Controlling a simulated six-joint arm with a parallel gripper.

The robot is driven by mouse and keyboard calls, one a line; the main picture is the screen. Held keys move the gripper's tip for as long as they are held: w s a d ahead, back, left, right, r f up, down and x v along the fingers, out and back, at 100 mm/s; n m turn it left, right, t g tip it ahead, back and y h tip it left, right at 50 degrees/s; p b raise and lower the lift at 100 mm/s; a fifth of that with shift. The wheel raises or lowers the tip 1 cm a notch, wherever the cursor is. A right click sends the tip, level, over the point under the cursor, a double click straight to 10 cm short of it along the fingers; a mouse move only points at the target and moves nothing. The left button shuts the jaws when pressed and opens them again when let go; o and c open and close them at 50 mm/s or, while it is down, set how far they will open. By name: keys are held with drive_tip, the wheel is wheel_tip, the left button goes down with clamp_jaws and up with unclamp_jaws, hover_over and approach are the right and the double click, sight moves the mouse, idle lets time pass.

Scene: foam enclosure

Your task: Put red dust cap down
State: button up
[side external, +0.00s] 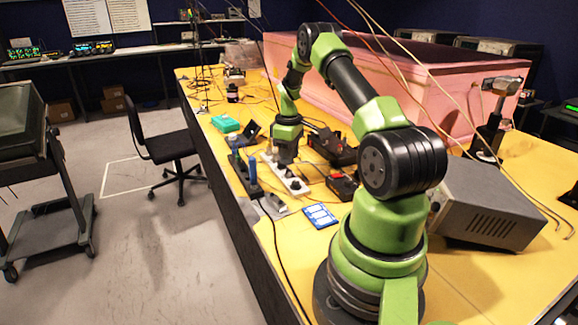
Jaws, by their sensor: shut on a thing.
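My green and black gripper (286,150) points down low over the yellow table (240,82), just above the white power strip. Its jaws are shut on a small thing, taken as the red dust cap. The cap itself is hidden or too small to make out at this distance. I cannot tell whether it touches anything below.
A white power strip (284,174) and a dark strip with blue plugs (246,178) lie close to the gripper. Black and red devices (342,184) sit to its right. A pink foam enclosure (440,95) stands behind, a grey box (487,205) at right. Cables cross the table.

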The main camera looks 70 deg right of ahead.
wheel_tip(320, 180, up, 5)
drive_tip(key=shift+a+r, duration=0.3)
drive_tip(key=s+a+f, duration=0.1)
drive_tip(key=s+a, duration=0.1)
drive_tip(key=a, duration=0.8)
approach(290, 230)
drive_tip(key=shift+f, duration=3.6)
drive_tip(key=shift+f, duration=0.1)
drive_tip(key=o, duration=0.9)
